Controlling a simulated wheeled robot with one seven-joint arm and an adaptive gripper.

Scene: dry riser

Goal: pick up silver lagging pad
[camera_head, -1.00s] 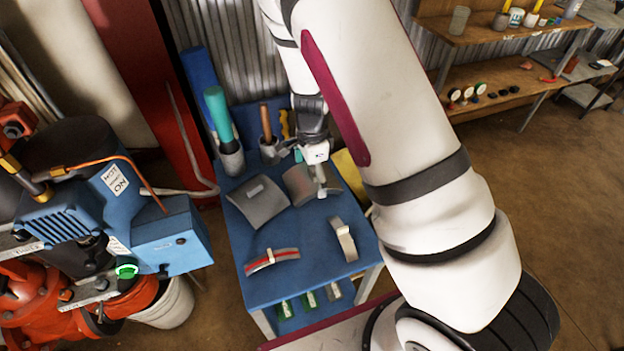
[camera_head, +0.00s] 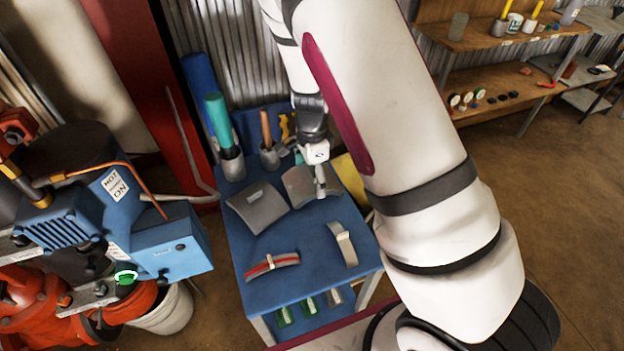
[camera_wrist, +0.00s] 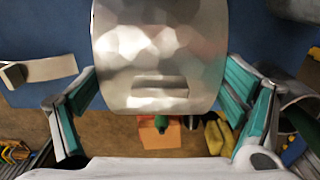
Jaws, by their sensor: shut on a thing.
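The silver lagging pad (camera_wrist: 160,50) is a curved, shiny metallic sheet with a raised handle-like bar, and it fills the middle of the wrist view. In the head view the pad (camera_head: 296,184) shows at the back right of the blue table, partly behind a finger. My gripper (camera_head: 320,184) is over it, pointing down. In the wrist view the teal-padded fingers of my gripper (camera_wrist: 160,88) stand at the pad's left and right edges, shut on it. I cannot tell whether the pad is clear of the table.
A darker grey curved pad (camera_head: 258,207) lies just left on the blue table (camera_head: 312,250). A red-striped band (camera_head: 271,264) and a beige strap (camera_head: 343,243) lie in front. Tool cups (camera_head: 231,163) stand at the back. Blue machinery (camera_head: 165,243) is at the left.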

